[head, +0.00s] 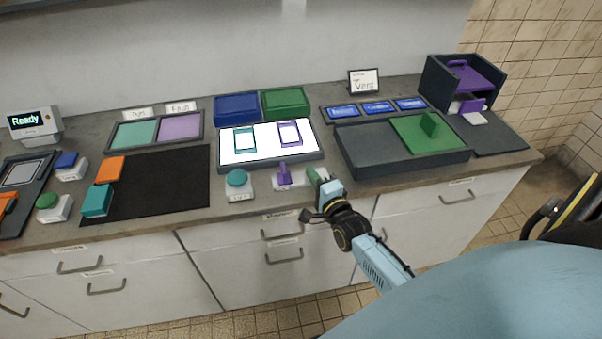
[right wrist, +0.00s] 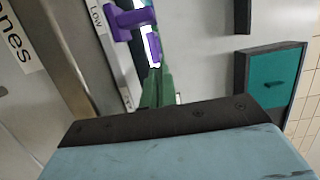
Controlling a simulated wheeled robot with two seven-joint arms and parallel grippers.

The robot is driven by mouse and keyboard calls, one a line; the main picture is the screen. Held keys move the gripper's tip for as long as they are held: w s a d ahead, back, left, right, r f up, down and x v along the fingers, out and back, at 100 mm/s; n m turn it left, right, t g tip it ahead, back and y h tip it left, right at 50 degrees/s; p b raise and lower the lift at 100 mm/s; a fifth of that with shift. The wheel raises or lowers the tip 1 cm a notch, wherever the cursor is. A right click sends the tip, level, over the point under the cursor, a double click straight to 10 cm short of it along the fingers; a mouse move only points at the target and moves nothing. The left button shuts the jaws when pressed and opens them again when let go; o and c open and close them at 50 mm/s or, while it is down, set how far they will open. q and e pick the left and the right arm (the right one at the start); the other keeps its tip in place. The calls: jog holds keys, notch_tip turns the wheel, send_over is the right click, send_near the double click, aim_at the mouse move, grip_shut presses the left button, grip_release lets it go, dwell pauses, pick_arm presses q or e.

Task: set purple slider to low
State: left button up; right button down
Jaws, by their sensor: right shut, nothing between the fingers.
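The purple slider (head: 283,174) stands upright at the left part of its pale base on the counter's front edge, right of a round teal button. In the right wrist view the purple slider (right wrist: 128,19) is beside a label reading "Low" (right wrist: 97,16). My right gripper (head: 317,177) is shut and empty, just right of the slider with a visible gap. Its green fingers (right wrist: 157,88) point toward the slider in the wrist view. The fingers hide part of the slider's base. My left gripper is not in view.
The teal button (head: 237,179) is close on the left. A grey tray (head: 372,150) with a green handled panel (head: 428,133) is close on the right. Drawers front the counter.

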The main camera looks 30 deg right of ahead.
jog(key=s+a, duration=0.1)
jog(key=s, duration=0.7)
jog(key=shift+a, duration=0.25)
jog(key=s+a+f+n+g+y+b, duration=0.1)
jog(key=s+a+f+n+g, duration=0.2)
jog(key=f, duration=0.6)
jog(key=s+a+f+n+g+y+b, duration=0.15)
jog(key=s+f+n, duration=0.3)
jog(key=f, duration=0.45)
jog(key=s+a+f+n+g, duration=0.2)
jog(key=s+f+n+g, duration=0.15)
jog(key=f, duration=0.55)
jog(key=s+a+f+n+g+b, duration=0.1)
jog(key=s+f+n+g, duration=0.3)
jog(key=s, duration=0.9)
jog(key=s+a+f+n+g, duration=0.2)
jog(key=s+f+n+g, duration=0.2)
jog(key=s+f+n, duration=0.3)
jog(key=s+f, duration=0.4)
jog(key=s, duration=0.2)
jog(key=shift+s+g+b, duration=0.25)
jog(key=shift+g+b, duration=0.15)
